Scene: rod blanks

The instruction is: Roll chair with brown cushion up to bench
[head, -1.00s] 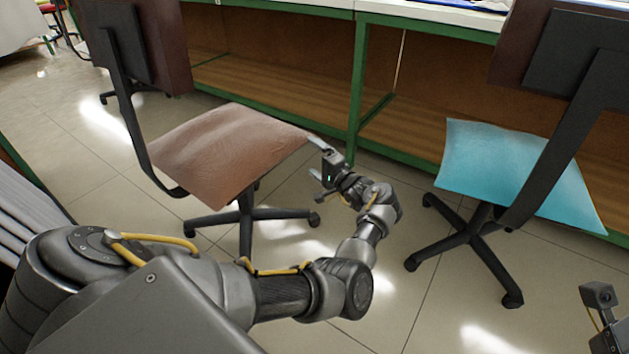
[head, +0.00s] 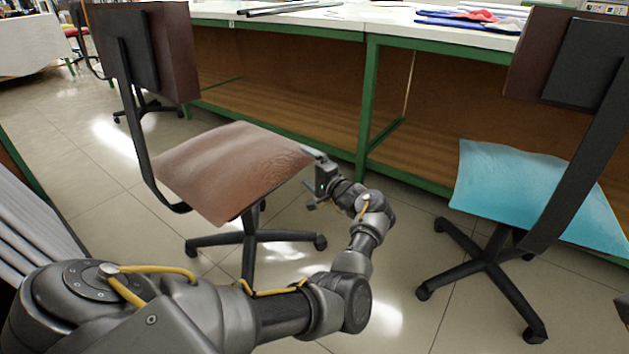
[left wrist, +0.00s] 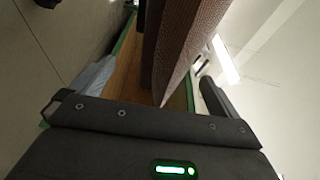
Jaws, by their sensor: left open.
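The chair with the brown cushion (head: 230,165) stands left of centre in the head view, its dark backrest (head: 150,50) toward the left and its black wheeled base (head: 250,240) on the floor. My left gripper (head: 314,180) is open at the cushion's right corner. In the left wrist view the cushion's edge (left wrist: 188,50) lies between the open fingers; I cannot tell whether they touch it. The bench (head: 290,104), with a white top and green frame, is behind the chair, with floor between them. My right gripper's fingers are out of view.
A second chair with a blue cushion (head: 530,195) stands at the right, close to the bench. Rods (head: 290,7) and folded cloth (head: 470,18) lie on the bench top. Another chair base (head: 150,108) stands at the back left. The tiled floor before the bench is partly clear.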

